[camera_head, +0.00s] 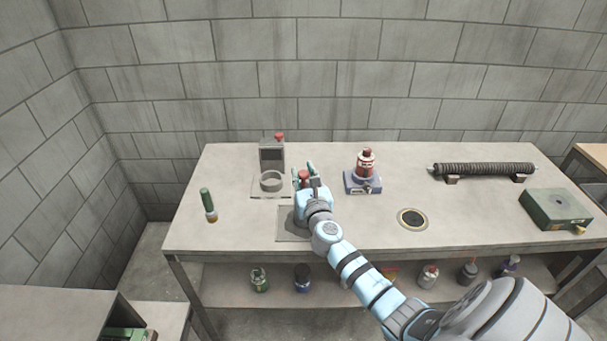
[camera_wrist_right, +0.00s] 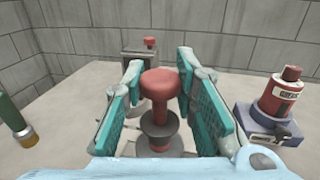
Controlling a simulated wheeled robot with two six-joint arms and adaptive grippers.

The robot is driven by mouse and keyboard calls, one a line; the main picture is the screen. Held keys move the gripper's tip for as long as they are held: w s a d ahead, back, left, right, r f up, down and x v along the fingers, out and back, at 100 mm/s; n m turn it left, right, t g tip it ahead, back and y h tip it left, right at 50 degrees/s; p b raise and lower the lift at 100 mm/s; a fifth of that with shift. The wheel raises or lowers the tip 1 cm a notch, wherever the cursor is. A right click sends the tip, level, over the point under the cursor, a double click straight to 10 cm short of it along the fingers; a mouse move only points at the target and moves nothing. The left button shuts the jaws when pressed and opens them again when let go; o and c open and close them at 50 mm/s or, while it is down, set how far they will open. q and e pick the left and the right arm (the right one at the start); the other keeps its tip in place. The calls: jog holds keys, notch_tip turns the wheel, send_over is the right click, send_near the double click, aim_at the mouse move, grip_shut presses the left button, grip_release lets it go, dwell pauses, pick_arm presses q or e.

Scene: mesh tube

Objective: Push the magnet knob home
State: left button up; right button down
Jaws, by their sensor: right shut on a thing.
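A red mushroom-shaped knob (camera_wrist_right: 160,84) on a dark collar and stem stands upright between the teal fingers of my right gripper in the right wrist view. My right gripper (camera_wrist_right: 160,95) is shut on this knob. In the head view the knob (camera_head: 303,177) shows as a small red patch at the right gripper (camera_head: 309,180), near the table's middle left. The knob's base is partly hidden by the hand and arm. My left gripper is in neither view.
A grey device (camera_head: 272,154) with a red top button and a ring stands just behind-left. A red bottle on a blue base (camera_head: 363,183) stands right. A dark coil (camera_head: 485,169) and green box (camera_head: 555,208) lie far right.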

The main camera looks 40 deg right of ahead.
aim_at(304, 186)
notch_tip(304, 186, down, 4)
jog(key=shift+f+b, duration=0.1)
jog(key=shift+b, duration=1.15)
jog(key=shift+s+a+r, duration=0.1)
jog(key=shift+s+r, duration=0.05)
jog(key=shift+r, duration=0.05)
jog(key=c, duration=1.7)
grip_release()
jog(key=o, duration=0.5)
jog(key=shift+w+d+f, duration=0.15)
jog(key=shift+w+d, duration=0.05)
jog(key=shift+c, duration=0.2)
jog(key=shift+s+a, duration=0.1)
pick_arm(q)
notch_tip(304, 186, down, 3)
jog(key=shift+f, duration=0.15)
pick_arm(e)
jog(key=v, duration=1.2)
